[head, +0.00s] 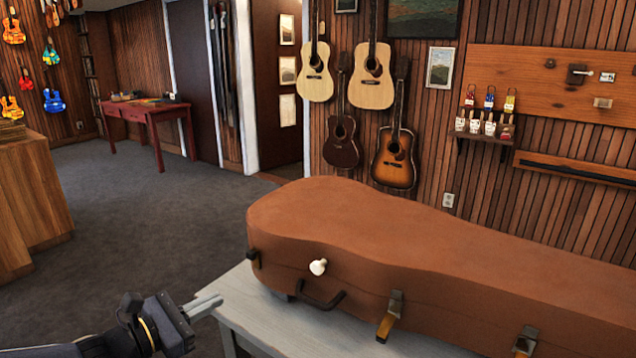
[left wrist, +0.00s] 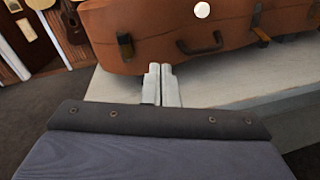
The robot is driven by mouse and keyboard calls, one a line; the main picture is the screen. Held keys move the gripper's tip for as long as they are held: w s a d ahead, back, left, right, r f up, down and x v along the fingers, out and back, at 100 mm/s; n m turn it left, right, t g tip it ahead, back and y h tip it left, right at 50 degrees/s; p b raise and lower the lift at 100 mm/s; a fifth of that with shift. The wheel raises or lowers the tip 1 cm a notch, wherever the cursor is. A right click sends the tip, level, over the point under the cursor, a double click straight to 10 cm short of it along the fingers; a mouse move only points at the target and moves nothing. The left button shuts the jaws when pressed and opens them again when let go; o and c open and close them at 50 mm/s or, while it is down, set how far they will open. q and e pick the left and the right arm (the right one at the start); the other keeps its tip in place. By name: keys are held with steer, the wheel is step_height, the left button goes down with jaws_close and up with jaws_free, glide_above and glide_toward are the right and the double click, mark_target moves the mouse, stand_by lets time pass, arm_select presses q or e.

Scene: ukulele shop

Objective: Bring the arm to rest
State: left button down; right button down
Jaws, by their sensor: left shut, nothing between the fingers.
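My left gripper (head: 204,306) is at the lower left of the head view, beside the left end of a pale table. Its fingers are together with nothing between them. In the left wrist view the closed fingers (left wrist: 160,84) point toward the front of a brown instrument case. My right gripper does not show in either view.
The brown case (head: 400,240) lies closed on the pale table (head: 250,308), with a handle, latches and a white knob (head: 318,267) on its front. A wooden counter (head: 35,195) stands at the left. A red desk (head: 150,112) stands farther back. Grey carpet between them is clear.

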arm_select(q)
steer(key=s+d+r+m+g+p, duration=0.35)
steer(key=s+r+m+g, duration=0.2)
steer(key=s+m, duration=0.45)
steer(key=s+a+m+y+p, duration=0.1)
steer(key=s+a+m+y, duration=0.1)
steer(key=s, duration=0.4)
steer(key=s+a+f+m+y+p, duration=0.1)
steer(key=s+a+m+y+p, duration=0.1)
steer(key=s+m+y, duration=0.2)
steer(key=s+a+m+y+p, duration=0.2)
steer(key=s+m, duration=0.4)
steer(key=s, duration=0.1)
steer(key=shift+s+a+f+g+y, duration=0.3)
steer(key=shift+s+g+y, duration=0.1)
steer(key=shift+g, duration=0.05)
